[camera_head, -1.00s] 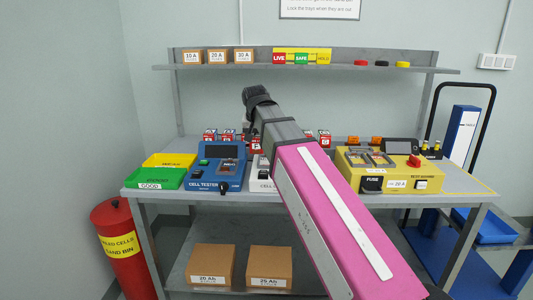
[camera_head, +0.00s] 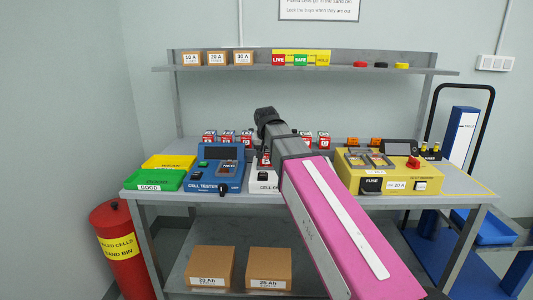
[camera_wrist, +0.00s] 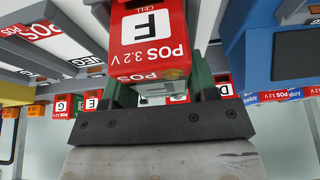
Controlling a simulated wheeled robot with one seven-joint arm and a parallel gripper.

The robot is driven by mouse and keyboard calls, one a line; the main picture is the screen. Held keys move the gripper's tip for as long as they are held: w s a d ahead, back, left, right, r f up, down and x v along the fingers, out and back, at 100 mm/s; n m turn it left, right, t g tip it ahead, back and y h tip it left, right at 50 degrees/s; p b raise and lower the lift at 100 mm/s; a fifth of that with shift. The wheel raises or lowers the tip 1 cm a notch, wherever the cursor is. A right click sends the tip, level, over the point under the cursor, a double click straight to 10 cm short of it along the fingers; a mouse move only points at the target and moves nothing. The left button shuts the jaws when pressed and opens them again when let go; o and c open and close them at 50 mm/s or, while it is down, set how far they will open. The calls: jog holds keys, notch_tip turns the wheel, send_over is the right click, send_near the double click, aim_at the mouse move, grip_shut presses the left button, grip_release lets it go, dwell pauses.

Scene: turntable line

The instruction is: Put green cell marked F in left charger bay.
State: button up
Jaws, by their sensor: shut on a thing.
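In the wrist view, my gripper (camera_wrist: 158,95) is shut on the cell marked F (camera_wrist: 150,38), which has a red top reading POS 3.2 V. The cell sits between the fingers; its lower body is mostly hidden. The white cell charger (camera_head: 262,187) stands on the bench in the head view, partly hidden behind my arm. In the wrist view, pale panels with a NEG label (camera_wrist: 55,45) show at the left, apart from the held cell. My fingertips are hidden by the arm in the head view.
The blue cell tester (camera_head: 204,186) stands left of the charger, the yellow fuse unit (camera_head: 352,178) right. Several red-topped cells (camera_head: 209,137) stand in a row behind. Green (camera_head: 170,180) and yellow (camera_head: 180,160) trays lie at the bench's left. A shelf (camera_head: 300,68) runs above.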

jog(key=o, duration=1.3)
jog(key=v, duration=1.2)
jog(key=shift+r, duration=0.1)
